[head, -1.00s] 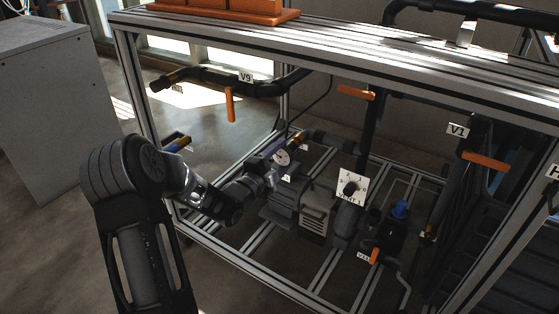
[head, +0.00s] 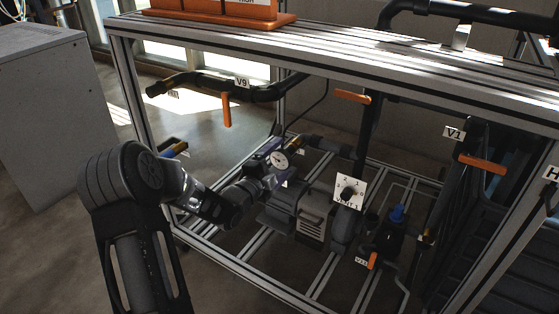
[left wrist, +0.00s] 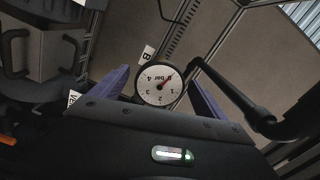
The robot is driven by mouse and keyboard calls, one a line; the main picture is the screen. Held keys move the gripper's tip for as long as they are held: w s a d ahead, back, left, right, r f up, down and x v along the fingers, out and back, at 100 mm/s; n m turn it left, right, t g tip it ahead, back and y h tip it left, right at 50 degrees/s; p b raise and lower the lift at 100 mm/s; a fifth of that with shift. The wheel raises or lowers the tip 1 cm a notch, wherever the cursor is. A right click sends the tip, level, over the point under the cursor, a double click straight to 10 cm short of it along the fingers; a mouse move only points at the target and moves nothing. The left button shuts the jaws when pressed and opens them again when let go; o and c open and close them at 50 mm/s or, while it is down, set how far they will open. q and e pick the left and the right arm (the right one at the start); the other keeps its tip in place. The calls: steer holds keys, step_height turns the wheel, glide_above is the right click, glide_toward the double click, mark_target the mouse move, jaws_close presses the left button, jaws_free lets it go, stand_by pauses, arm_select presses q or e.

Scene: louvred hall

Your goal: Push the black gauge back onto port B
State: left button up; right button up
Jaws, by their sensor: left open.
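The black gauge (head: 279,159) has a round white dial and a dark rim. It sits low inside the frame, beside the grey pump. In the left wrist view its dial (left wrist: 160,85) faces my camera, in front of the white tag B (left wrist: 147,54). My left gripper (left wrist: 159,76) is open, with one purple finger on each side of the gauge; I cannot tell whether either touches it. In the head view the left gripper (head: 267,163) reaches the gauge from the left. Port B itself is hidden behind the gauge. My right gripper is not in view.
The aluminium frame's top beam (head: 330,45) runs above my left arm. A pipe with the orange V9 handle (head: 227,109) hangs behind. The grey pump (head: 312,222) and the white-plated VENT 1 knob (head: 348,192) stand to the right. A grey cabinet (head: 45,110) stands at left.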

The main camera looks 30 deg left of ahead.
arm_select(q)
steer(key=s, duration=0.7)
steer(key=shift+b, duration=0.45)
steer(key=shift+d, duration=0.1)
steer(key=s+p, duration=0.2)
steer(key=s, duration=0.6)
steer(key=shift+d, duration=0.1)
stand_by(0.4)
